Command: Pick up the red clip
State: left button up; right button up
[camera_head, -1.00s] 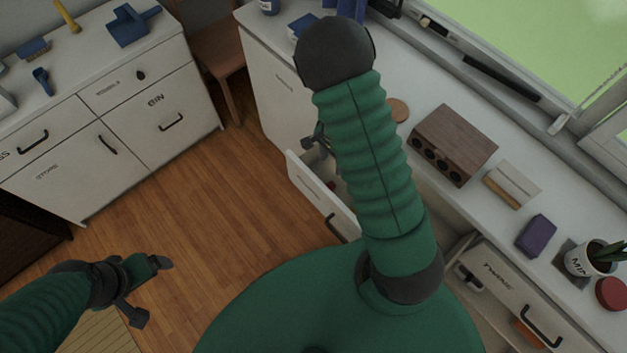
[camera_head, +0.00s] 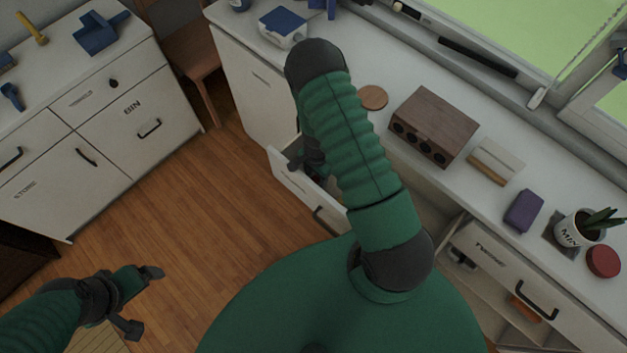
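I cannot make out the red clip now; my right arm covers much of the open drawer (camera_head: 297,188) in the white counter. My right gripper (camera_head: 295,162) is down at this drawer, mostly hidden behind my own forearm. Its fingertips do not show, so I cannot tell whether it is open or shut or holds anything. My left gripper (camera_head: 146,299) is at the lower left over the wood floor, its two fingers spread wide, empty and far from the drawer.
The counter bears a brown wooden box (camera_head: 433,126), a round coaster (camera_head: 373,97), a purple block (camera_head: 523,211), a potted plant (camera_head: 575,229) and a red round object (camera_head: 603,261). Another open drawer (camera_head: 500,262) is at the lower right. The floor (camera_head: 200,240) between the cabinets is clear.

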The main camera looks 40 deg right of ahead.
jog(key=shift+r, duration=0.1)
grip_shut()
jog(key=shift+s, duration=0.1)
